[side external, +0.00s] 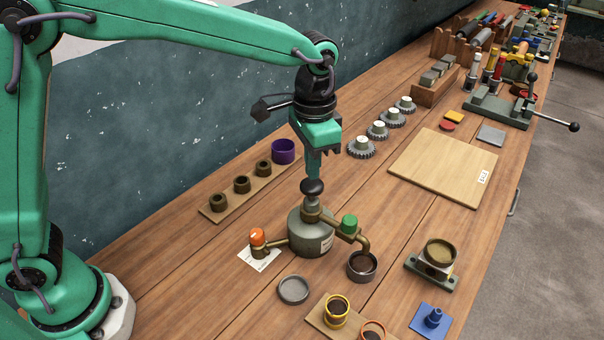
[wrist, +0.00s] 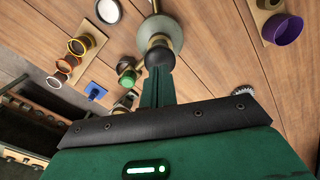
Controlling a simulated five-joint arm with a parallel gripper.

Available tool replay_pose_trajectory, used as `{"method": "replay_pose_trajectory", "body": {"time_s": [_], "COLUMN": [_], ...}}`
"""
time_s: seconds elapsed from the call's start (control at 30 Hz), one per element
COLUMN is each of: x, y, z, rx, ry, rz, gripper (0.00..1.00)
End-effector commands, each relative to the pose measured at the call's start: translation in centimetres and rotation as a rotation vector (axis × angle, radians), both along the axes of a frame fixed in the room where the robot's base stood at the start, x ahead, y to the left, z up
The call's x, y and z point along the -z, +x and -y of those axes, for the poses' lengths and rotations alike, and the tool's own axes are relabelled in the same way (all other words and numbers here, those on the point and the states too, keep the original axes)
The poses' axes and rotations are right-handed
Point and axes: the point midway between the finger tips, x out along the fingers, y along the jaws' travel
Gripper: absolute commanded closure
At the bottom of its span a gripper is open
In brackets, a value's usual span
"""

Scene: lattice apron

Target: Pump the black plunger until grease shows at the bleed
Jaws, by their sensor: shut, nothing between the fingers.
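The black plunger knob (side external: 312,187) stands upright on top of a round grey pump body (side external: 309,232). It also shows in the wrist view (wrist: 160,58), just beyond my fingertips. My gripper (side external: 323,172) is shut and empty, pointing down right above the knob; I cannot tell whether the tips touch it. A brass side pipe with an orange cap (side external: 257,237) leaves the pump on the left. Another with a green cap (side external: 349,223) bends down on the right over a dark metal cup (side external: 362,266). I cannot make out grease at either outlet.
A round grey dish (side external: 293,290) lies in front of the pump. A rack of dark rings (side external: 242,185) and a purple ring (side external: 283,151) stand behind left. Several gears (side external: 361,147) line the back. A pale board (side external: 444,166) lies right, and a grease-coloured pot (side external: 438,254) stands nearer.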

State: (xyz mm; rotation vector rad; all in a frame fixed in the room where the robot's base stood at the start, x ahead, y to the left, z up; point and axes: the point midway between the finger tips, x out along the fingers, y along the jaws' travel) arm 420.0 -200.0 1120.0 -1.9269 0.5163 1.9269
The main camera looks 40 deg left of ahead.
Motion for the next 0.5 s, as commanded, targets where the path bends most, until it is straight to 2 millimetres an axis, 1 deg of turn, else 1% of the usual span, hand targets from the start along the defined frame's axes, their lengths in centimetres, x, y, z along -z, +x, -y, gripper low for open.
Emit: {"method": "replay_pose_trajectory", "body": {"time_s": [0.5], "x": [0.92], "y": [-0.03], "z": [-0.01], "rx": [0.0], "ry": [0.001], "rz": [-0.002], "gripper": [1.0]}}
